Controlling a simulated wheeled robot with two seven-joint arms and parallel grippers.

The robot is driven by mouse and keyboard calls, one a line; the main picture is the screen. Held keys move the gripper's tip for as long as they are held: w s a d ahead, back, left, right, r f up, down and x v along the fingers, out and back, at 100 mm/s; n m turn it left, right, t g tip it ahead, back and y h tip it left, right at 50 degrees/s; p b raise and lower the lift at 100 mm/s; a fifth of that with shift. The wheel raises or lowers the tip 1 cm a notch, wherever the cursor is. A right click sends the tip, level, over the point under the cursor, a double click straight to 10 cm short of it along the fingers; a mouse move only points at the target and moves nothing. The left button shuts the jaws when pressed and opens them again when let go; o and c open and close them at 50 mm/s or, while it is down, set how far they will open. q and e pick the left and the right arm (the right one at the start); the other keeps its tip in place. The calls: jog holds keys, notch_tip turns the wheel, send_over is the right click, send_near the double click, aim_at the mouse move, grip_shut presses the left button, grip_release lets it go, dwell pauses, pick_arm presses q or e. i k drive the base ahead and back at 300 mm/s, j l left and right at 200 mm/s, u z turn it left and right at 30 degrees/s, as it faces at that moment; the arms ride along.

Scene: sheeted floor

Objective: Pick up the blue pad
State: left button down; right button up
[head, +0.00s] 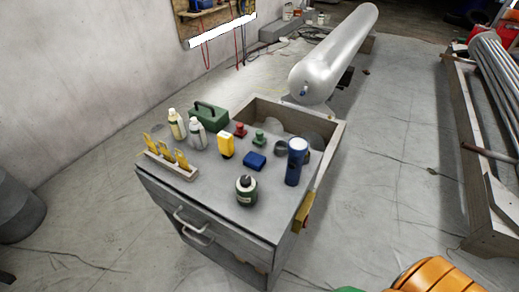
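A small dark blue pad (255,161) lies flat on the grey top of the workbench cabinet (215,200), near the middle of its right half. A taller blue cylinder with a light top (296,163) stands upright to its right. A dark round item (281,147) is just behind and right of the pad. Nothing covers the pad. Neither of my grippers shows in the head view.
A yellow item (226,144), red (240,130) and green (258,138) pieces, white bottles (197,133), a green case (208,115) and a holder with yellow tools (172,168) crowd the top. A large metal cylinder (335,55) lies behind.

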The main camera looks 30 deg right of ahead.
aim_at(253, 160)
jog(key=l+u, duration=0.25)
jog(key=l, duration=0.25)
jog(key=i+l+u, duration=0.1)
jog(key=l+u, duration=0.15)
jog(key=l, duration=0.2)
jog(key=l+u, duration=0.2)
jog(key=l, duration=0.3)
jog(key=l+u, duration=0.25)
jog(key=l, duration=0.25)
jog(key=k+l+u, duration=0.25)
jog(key=l, duration=0.2)
jog(key=l+u, duration=0.25)
jog(key=l, duration=0.2)
jog(key=k+l+u, duration=0.2)
jog(key=l, duration=0.25)
